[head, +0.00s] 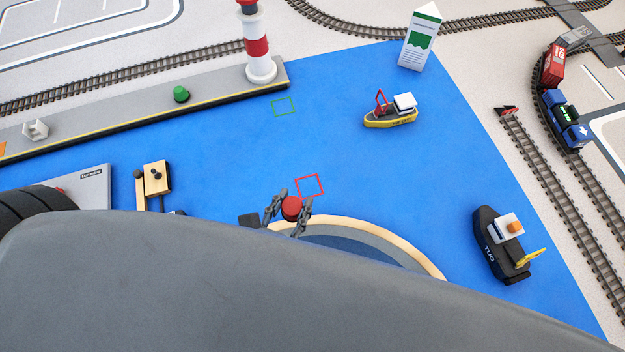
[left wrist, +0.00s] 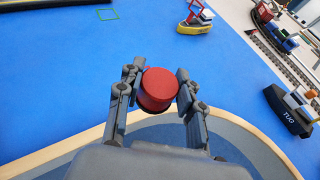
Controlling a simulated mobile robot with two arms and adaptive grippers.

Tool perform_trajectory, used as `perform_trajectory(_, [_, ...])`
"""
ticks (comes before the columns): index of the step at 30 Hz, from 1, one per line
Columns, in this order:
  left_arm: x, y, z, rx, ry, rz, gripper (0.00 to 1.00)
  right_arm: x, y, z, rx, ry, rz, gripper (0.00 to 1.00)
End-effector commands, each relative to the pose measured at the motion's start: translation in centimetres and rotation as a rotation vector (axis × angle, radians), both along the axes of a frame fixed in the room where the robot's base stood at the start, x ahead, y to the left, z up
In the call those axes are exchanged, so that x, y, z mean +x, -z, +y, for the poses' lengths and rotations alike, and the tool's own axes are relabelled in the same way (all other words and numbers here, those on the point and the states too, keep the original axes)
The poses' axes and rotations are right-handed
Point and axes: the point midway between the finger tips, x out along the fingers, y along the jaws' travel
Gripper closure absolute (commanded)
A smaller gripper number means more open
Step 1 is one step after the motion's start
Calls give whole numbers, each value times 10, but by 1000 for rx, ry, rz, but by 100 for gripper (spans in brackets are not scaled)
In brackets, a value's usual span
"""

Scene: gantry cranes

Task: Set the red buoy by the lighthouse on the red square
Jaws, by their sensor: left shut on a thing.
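My left gripper (head: 289,213) is shut on the red buoy (head: 291,208), a small red cylinder. In the left wrist view the buoy (left wrist: 158,89) sits between the two fingers of the left gripper (left wrist: 157,92). The red square (head: 309,186) is an outline on the blue water mat (head: 230,140), a little above and right of the buoy in the head view. The buoy hides that square in the left wrist view. The red and white lighthouse (head: 258,50) stands on the end of the grey quay. My right gripper is not in view.
A green buoy (head: 181,94) sits on the quay (head: 110,110). A green square (head: 284,107) is marked on the water. A yellow boat (head: 390,112) and a black tug (head: 500,245) stand to the right. A wood-rimmed round edge (head: 400,251) lies near the gripper.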

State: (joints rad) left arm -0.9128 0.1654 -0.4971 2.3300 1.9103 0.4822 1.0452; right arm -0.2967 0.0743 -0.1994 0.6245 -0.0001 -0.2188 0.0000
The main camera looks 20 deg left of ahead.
Motion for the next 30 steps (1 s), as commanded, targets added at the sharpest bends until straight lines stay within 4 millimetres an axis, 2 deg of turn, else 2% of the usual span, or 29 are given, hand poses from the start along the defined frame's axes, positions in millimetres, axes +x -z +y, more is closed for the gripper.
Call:
perform_trajectory(2, [18,3,0,1,1,-6,95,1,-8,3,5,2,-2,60])
perform_trajectory(9, [69,29,2,1,-1,-5,95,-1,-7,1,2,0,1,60])
perform_trajectory(11, [78,51,2,1,0,-4,95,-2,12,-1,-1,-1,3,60])
perform_trajectory(15, [96,72,3,1,0,-2,95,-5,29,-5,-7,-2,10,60])
perform_trajectory(23, [108,83,3,1,0,-1,95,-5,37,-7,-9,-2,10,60])
perform_trajectory(26, [115,93,3,1,0,-1,95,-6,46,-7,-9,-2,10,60])
perform_trajectory(30, [113,110,3,-1,0,0,95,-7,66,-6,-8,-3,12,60])
